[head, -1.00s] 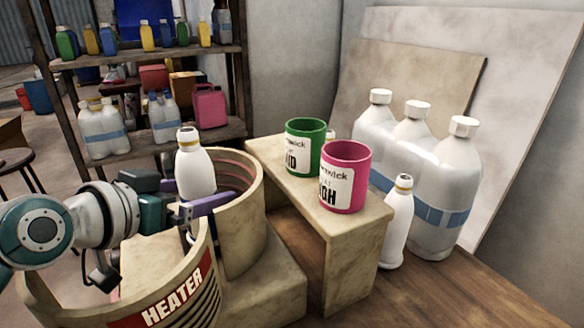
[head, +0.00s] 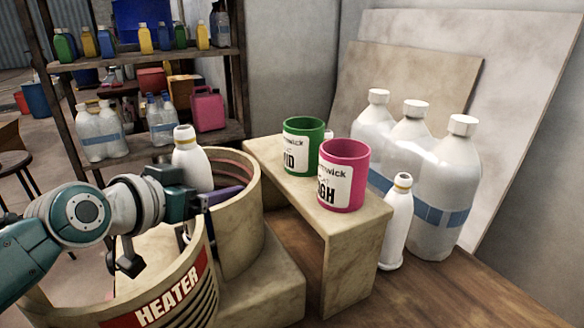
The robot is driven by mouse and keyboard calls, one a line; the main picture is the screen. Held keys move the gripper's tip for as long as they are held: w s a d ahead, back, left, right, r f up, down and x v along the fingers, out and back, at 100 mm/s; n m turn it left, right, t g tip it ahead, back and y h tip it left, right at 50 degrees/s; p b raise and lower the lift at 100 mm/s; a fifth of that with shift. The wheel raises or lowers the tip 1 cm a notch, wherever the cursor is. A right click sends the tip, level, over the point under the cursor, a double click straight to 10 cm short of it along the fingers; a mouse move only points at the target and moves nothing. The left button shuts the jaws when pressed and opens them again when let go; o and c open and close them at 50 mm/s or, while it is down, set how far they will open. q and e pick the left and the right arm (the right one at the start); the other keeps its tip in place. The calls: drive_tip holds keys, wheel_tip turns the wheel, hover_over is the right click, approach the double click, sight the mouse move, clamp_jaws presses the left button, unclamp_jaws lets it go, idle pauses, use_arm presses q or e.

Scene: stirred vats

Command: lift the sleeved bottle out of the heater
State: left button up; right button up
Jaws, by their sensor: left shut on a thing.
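A white bottle (head: 192,165) with a small neck stands up out of the round beige heater (head: 240,235), leaning slightly left. My left gripper (head: 212,197) is shut on the bottle, with a dark purple finger across its lower part. The bottle's lower end is mostly hidden by the gripper and the heater wall, so I cannot tell how deep it sits or see a sleeve clearly. The heater has a red label on its front wall. My right gripper is not in view.
A stone-coloured bench (head: 345,225) right of the heater carries a green mug (head: 302,150) and a pink mug (head: 344,180). A small white bottle (head: 397,225) and large white jugs (head: 435,190) stand on the wooden table (head: 410,295). A shelf (head: 145,58) stands behind.

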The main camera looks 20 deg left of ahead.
use_arm(q)
drive_tip(key=c, duration=0.5)
drive_tip(key=o, duration=1.2)
